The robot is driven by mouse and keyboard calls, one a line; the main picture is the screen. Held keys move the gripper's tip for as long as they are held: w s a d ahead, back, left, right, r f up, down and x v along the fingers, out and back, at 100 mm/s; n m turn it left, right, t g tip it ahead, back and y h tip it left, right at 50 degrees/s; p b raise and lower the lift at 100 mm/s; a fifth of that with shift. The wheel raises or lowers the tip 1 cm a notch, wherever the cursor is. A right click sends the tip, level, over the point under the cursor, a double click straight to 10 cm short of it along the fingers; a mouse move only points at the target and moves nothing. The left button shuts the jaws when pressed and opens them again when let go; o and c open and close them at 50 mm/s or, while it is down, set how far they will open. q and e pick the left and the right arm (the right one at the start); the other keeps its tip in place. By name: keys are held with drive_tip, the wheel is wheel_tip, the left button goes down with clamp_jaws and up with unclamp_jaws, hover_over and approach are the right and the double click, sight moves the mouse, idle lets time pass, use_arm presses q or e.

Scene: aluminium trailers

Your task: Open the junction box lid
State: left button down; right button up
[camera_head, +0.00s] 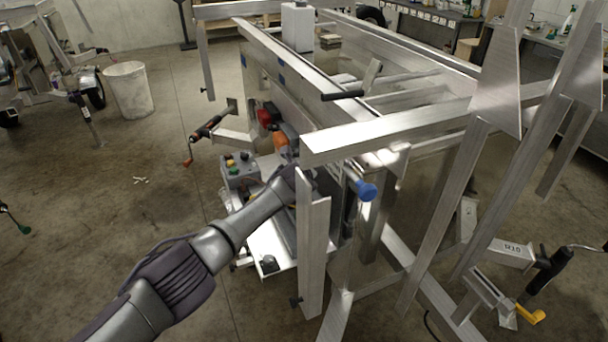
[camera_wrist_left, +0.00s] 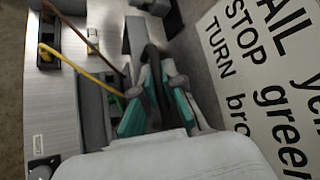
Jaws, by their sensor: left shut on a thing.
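My left arm reaches in from the lower left in the head view. Its gripper is mostly hidden there behind an upright aluminium bar. In the left wrist view my left gripper (camera_wrist_left: 158,108), with teal pads, is closed around a dark piece, which looks like the junction box lid (camera_wrist_left: 152,62). The grey junction box (camera_wrist_left: 95,112) lies left of the fingers and is partly hidden by them. A yellow wire (camera_wrist_left: 85,65) and brown and green wires run toward it. I cannot tell how far the lid stands open. My right gripper is not in view.
A printed sign (camera_wrist_left: 262,80) stands close right of the gripper. In the head view, a button box (camera_head: 239,170) sits left of the arm's end. Aluminium frame beams (camera_head: 390,135) surround the work spot. A white bucket (camera_head: 128,90) stands farther left on open floor.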

use_arm(q)
drive_tip(key=shift+w+d+r, duration=0.1)
drive_tip(key=shift+r, duration=0.05)
drive_tip(key=c, duration=1.4)
unclamp_jaws()
drive_tip(key=shift+c, duration=0.2)
drive_tip(key=shift+o, duration=1)
wheel_tip(320, 180, up, 10)
drive_tip(key=shift+r, duration=0.1)
